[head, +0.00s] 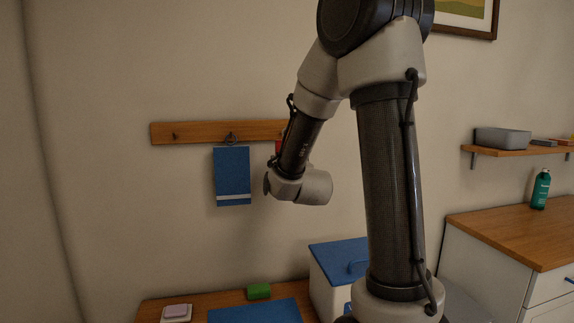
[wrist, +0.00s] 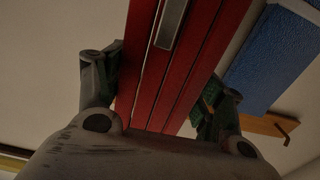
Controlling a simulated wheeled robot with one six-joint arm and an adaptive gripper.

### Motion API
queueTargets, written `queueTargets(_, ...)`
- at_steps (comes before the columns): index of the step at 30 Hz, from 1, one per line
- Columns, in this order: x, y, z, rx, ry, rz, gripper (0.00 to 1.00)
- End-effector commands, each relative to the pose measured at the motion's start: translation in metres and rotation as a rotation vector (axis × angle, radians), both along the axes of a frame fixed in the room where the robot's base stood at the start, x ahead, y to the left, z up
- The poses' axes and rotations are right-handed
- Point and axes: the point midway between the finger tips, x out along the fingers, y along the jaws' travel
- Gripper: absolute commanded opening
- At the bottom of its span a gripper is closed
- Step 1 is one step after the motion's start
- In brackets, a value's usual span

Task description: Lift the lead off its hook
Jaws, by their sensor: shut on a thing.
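The lead (wrist: 188,75) is red, in several parallel strands with a grey metal piece on it, and fills the middle of the wrist view. My gripper (wrist: 158,88) is shut on it, with one finger on each side of the strands. In the head view only a small red patch of the lead (head: 279,147) shows beside my arm, at the right part of the wooden hook rail (head: 190,132). My arm hides the gripper there, and the lead's hook is hidden too, so I cannot tell whether the lead still touches it.
A blue towel (head: 232,172) hangs from the rail close left of my wrist; it is near one finger in the wrist view (wrist: 275,55). Below are a bench with a green block (head: 259,291) and a white bin with a blue lid (head: 338,254). A shelf (head: 520,151) is at right.

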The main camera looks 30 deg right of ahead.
Motion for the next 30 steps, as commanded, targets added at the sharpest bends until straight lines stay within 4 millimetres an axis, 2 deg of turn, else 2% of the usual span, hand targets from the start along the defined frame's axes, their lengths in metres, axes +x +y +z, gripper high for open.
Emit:
queueTargets(15, -0.032, 0.009, 0.0, 0.0, 0.001, 0.0, 0.43)
queueTargets(30, -0.035, 0.01, 0.0, 0.0, 0.001, 0.0, 0.43)
